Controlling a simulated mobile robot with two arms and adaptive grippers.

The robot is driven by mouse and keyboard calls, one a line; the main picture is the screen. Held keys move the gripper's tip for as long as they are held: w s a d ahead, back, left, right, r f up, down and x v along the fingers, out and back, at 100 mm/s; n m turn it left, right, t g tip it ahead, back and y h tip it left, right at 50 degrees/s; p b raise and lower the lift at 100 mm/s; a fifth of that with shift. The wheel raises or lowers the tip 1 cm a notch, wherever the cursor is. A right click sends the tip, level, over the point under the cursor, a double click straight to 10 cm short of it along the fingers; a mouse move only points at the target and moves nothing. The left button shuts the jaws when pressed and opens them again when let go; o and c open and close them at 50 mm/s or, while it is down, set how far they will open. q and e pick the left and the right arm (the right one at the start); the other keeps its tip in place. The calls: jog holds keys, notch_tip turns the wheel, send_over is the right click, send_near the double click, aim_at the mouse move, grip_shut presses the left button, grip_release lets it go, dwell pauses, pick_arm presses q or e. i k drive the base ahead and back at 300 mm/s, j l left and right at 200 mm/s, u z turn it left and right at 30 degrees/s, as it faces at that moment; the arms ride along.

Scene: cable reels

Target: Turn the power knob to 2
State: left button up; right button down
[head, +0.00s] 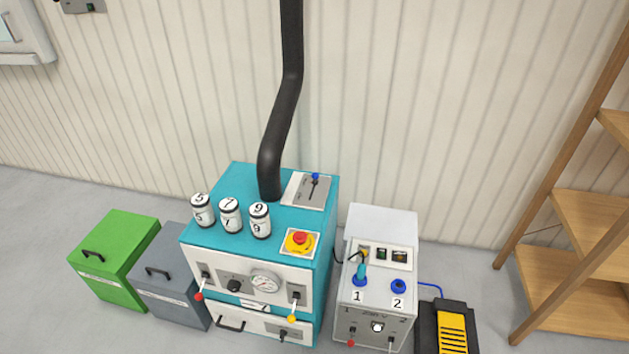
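A light grey power box (382,222) stands on the floor right of the teal machine. Low on its front is a small white and black knob (376,327), under a line of print with a 1 at left and a 2 at right. Which way the knob points is too small to tell. Above it are two blue sockets labelled 1 and 2. A teal plug (360,272) is at socket 1; socket 2 (398,286) is empty. Neither of my grippers is in view.
The teal machine (322,240) has a black hose, a red emergency button (300,240), a gauge and levers. Green (122,262) and grey (170,285) bins stand left of it. A black and yellow pedal (450,333) and wooden shelf (585,265) are at right.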

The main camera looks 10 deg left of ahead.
aim_at(233, 286)
jog(key=u, duration=1.05)
